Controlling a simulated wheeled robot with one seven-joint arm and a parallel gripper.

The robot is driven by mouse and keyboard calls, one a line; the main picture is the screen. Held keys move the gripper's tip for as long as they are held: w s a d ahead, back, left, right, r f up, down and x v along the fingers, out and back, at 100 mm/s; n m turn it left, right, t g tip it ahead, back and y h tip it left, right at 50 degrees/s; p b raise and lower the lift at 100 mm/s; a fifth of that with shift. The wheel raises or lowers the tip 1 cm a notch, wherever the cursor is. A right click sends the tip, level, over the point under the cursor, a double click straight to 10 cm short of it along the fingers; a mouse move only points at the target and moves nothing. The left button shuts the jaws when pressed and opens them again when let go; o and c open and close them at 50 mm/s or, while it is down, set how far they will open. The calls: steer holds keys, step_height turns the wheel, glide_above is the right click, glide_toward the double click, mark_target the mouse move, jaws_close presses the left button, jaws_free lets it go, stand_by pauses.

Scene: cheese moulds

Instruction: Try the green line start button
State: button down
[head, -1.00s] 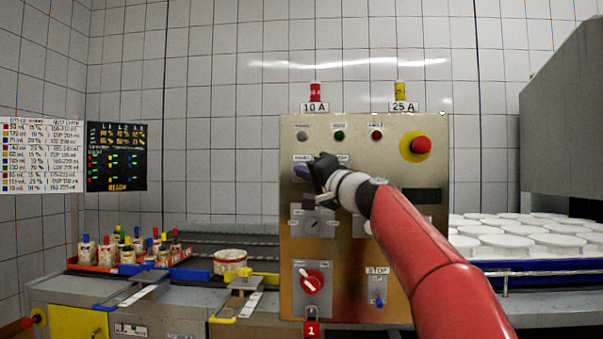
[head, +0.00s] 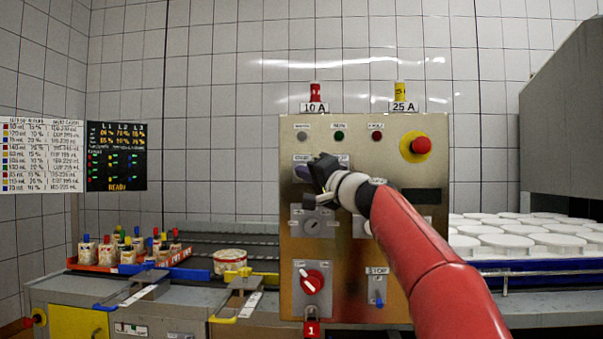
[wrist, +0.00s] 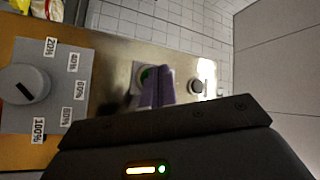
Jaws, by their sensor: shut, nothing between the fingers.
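The metal control panel (head: 350,270) stands upright ahead of me. In the wrist view a green button (wrist: 147,74) on a pale plate shows just behind my gripper's fingers, which cover part of it. My gripper (wrist: 158,75) has its two purple fingers together with nothing between them, pointing at the panel. In the head view my gripper (head: 302,171) is at the panel's upper left, over the plate labelled START (head: 301,158), and hides the button there. I cannot tell whether the fingertips touch the button.
A grey dial (wrist: 22,84) with percent labels is beside the button. Bottles stand in a red tray (head: 100,267) at left; white moulds (head: 505,243) lie right.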

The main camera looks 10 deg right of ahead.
steer(key=shift+w+d, duration=0.15)
steer(key=shift+w, duration=0.3)
stand_by(0.6)
steer(key=shift+s, duration=0.1)
steer(key=shift+s+a+b, duration=0.25)
steer(key=shift+s+b, duration=0.45)
steer(key=shift+s, duration=0.05)
steer(key=shift+s, duration=0.1)
steer(key=s+b, duration=0.1)
steer(key=s+a+b, duration=0.1)
steer(key=s, duration=0.1)
steer(key=s+b, duration=0.1)
steer(key=shift+s+a, duration=0.3)
stand_by(0.6)
